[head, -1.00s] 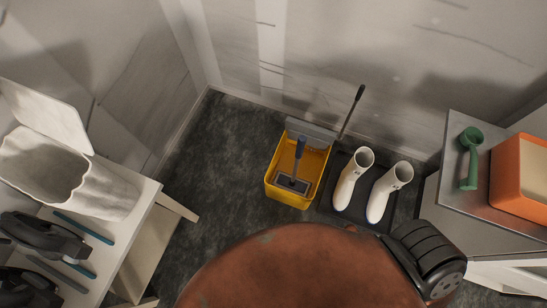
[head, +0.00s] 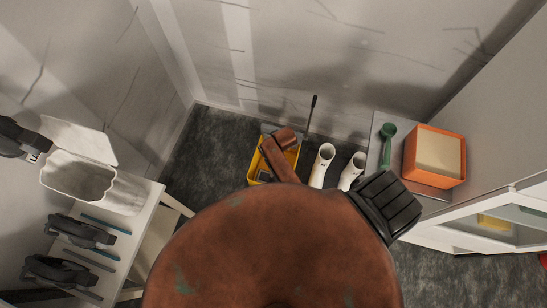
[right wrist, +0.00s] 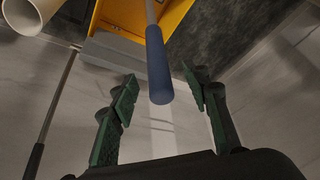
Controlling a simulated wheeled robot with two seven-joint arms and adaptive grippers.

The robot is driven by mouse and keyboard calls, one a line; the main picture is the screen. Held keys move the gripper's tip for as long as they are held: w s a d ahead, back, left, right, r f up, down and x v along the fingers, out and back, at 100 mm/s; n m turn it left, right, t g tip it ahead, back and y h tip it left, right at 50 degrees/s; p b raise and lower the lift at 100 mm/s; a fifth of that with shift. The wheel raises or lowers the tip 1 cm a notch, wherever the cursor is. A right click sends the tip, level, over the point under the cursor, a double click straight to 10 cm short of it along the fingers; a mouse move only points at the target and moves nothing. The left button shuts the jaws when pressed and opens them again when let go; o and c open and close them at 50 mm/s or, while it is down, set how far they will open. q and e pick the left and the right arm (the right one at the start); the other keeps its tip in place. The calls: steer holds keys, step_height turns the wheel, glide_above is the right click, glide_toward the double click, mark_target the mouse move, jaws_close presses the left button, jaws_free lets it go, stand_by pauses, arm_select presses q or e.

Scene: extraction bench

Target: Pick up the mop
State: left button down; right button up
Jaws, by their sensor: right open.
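The mop stands in the yellow bucket; its blue handle grip (right wrist: 158,70) hangs in the middle of the right wrist view, between and just beyond my right fingers. My right gripper (right wrist: 160,90) is open, a finger on either side, and no contact with the handle is visible. The yellow bucket (right wrist: 175,20) shows at the top of that view. In the head view the bucket (head: 254,162) stands on the floor by the wall, partly covered by my brown arm. The mop's handle is hidden there.
A lever with a black grip (head: 313,103) rises beside the bucket. White boots (head: 322,162) stand right of it. A counter at right holds a green scoop (head: 387,140) and an orange box (head: 434,157). A white table with dark tools (head: 80,231) and a bin (head: 80,180) is at left.

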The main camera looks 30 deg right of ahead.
steer(key=b+x, duration=0.2)
steer(key=x, duration=0.5)
steer(key=shift+d+f+b, duration=0.2)
steer(key=shift+f+b, duration=0.1)
steer(key=shift+f, duration=0.1)
steer(key=shift+r, duration=0.1)
jaws_close()
stand_by(0.4)
